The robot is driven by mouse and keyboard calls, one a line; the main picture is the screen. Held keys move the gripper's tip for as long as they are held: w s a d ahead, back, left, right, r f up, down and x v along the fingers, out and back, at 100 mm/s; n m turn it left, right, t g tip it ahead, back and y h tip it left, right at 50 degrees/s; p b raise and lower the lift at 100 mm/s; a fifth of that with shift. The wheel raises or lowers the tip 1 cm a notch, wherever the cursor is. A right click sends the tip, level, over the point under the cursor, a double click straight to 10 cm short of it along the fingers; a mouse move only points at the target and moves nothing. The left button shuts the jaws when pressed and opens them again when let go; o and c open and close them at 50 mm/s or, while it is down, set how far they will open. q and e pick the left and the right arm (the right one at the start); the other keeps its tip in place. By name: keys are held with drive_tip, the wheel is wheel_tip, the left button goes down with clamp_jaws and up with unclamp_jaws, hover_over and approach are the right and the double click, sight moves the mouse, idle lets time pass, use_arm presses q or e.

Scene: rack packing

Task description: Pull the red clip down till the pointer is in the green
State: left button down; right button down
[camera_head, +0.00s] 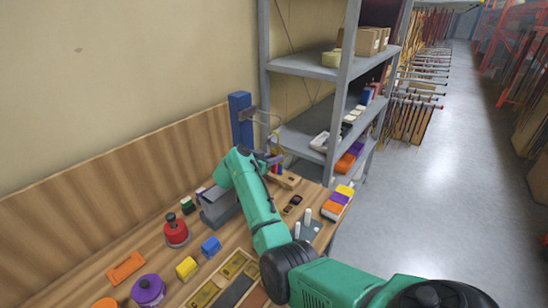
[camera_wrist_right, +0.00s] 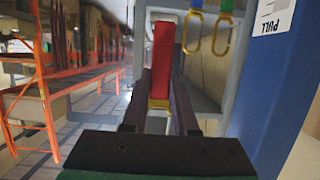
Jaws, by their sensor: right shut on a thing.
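The red clip (camera_wrist_right: 162,58) stands upright in the middle of the right wrist view. My right gripper (camera_wrist_right: 161,88) has its fingers on either side of the clip's lower part and is shut on it. I cannot make out the pointer or green zone. My left gripper is out of view.
Yellow-ended hooks (camera_wrist_right: 193,32) hang beside the clip. A grey shelf rack (camera_head: 318,70) stands right behind the post. The wooden bench (camera_head: 85,285) carries a red knobbed object (camera_head: 176,232), blocks and a divided tray. Open floor (camera_head: 440,190) lies to the right.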

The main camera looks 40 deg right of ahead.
idle(0.3)
drive_tip(key=c, duration=0.6)
unclamp_jaws()
drive_tip(key=shift+w+r, duration=0.1)
drive_tip(key=b+v, duration=0.2)
drive_tip(key=v, duration=1)
